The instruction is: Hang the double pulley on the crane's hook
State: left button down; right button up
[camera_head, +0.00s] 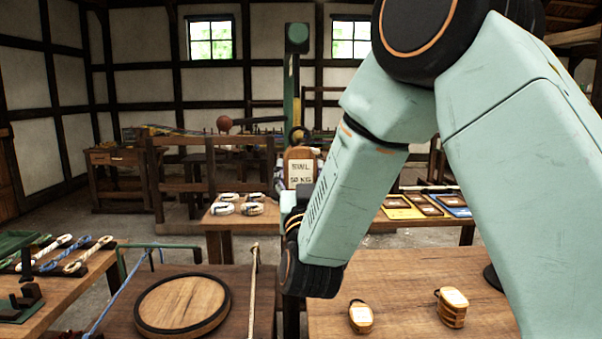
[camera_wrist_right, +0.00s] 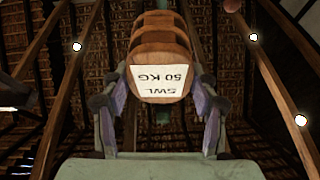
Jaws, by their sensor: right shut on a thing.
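The double pulley (camera_head: 300,166) is a brown wooden block with a pale label reading SWL 50 KG. My right gripper (camera_head: 297,190) is shut on it and holds it up in the air, partly hidden behind my right forearm. In the right wrist view the pulley (camera_wrist_right: 160,60) sits between the two fingers (camera_wrist_right: 162,92), its label facing the camera. I cannot make out the crane's hook clearly. My left gripper is out of view.
Two other wooden pulley blocks (camera_head: 361,317) (camera_head: 453,307) stand on the front right table (camera_head: 400,270). A round wooden disc (camera_head: 180,304) lies on the table to the left. Ropes lie at the far left.

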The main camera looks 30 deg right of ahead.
jog(key=shift+w+d+f+b, duration=0.2)
jog(key=shift+w+d, duration=0.1)
jog(key=shift+w, duration=0.25)
jog(key=shift+w+d+f+b, duration=0.15)
jog(key=shift+w+d, duration=0.15)
jog(key=shift+w, duration=0.3)
jog(key=shift+w+d+f+b, duration=0.2)
jog(key=shift+w+d, duration=0.1)
jog(key=shift+w, duration=0.25)
jog(key=shift+w, duration=0.1)
jog(key=o, duration=1.6)
jog(key=shift+c, duration=0.2)
jog(key=shift+f, duration=0.15)
jog(key=shift+v, duration=6)
jog(key=shift+d, duration=0.15)
